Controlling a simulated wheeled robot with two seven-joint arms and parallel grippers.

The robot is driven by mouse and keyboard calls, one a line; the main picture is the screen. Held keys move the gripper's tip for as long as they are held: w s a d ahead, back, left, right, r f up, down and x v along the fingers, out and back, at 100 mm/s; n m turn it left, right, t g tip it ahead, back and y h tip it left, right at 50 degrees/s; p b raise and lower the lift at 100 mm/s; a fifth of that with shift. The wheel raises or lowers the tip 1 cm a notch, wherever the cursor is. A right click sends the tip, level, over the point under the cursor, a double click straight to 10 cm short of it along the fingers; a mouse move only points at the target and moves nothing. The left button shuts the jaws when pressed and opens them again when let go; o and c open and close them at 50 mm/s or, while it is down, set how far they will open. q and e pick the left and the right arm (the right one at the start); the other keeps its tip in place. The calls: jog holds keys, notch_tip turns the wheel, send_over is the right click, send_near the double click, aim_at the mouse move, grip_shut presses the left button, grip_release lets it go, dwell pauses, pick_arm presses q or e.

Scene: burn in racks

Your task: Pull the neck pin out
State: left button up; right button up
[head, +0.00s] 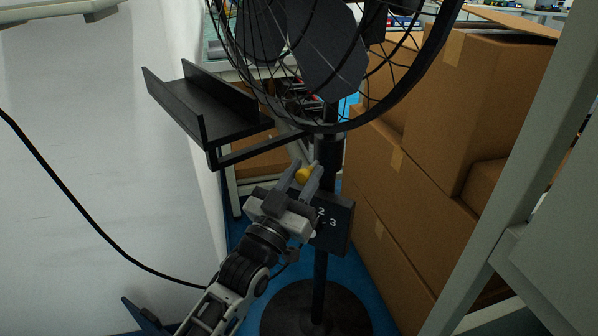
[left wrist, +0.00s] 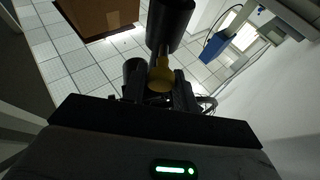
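The neck pin shows as a yellow knob (head: 304,174) on the front of the fan stand's black pole (head: 328,152), just below the fan. My left gripper (head: 307,171) reaches up to it from below, with one finger on each side of the knob. In the left wrist view the yellow knob (left wrist: 161,77) sits between the dark fingers, in front of a black cylinder (left wrist: 168,25). I cannot tell whether the fingers press on it. My right gripper is not in view.
The fan's round wire cage (head: 410,68) hangs just above my gripper. A black shelf bracket (head: 205,105) juts out to the left, and a dark numbered plate (head: 336,222) is behind the gripper. Cardboard boxes (head: 475,95) fill the right. The round base (head: 300,310) stands on blue floor.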

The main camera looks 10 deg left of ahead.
pick_arm(q)
jog(key=shift+o, duration=1.3)
jog(key=shift+s, duration=0.15)
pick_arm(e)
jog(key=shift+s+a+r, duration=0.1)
pick_arm(q)
jog(key=shift+s+a+f, duration=0.1)
jog(key=shift+s, duration=0.05)
jog(key=p+v, duration=0.1)
jog(key=v, duration=1.4)
jog(key=shift+s+p, duration=0.35)
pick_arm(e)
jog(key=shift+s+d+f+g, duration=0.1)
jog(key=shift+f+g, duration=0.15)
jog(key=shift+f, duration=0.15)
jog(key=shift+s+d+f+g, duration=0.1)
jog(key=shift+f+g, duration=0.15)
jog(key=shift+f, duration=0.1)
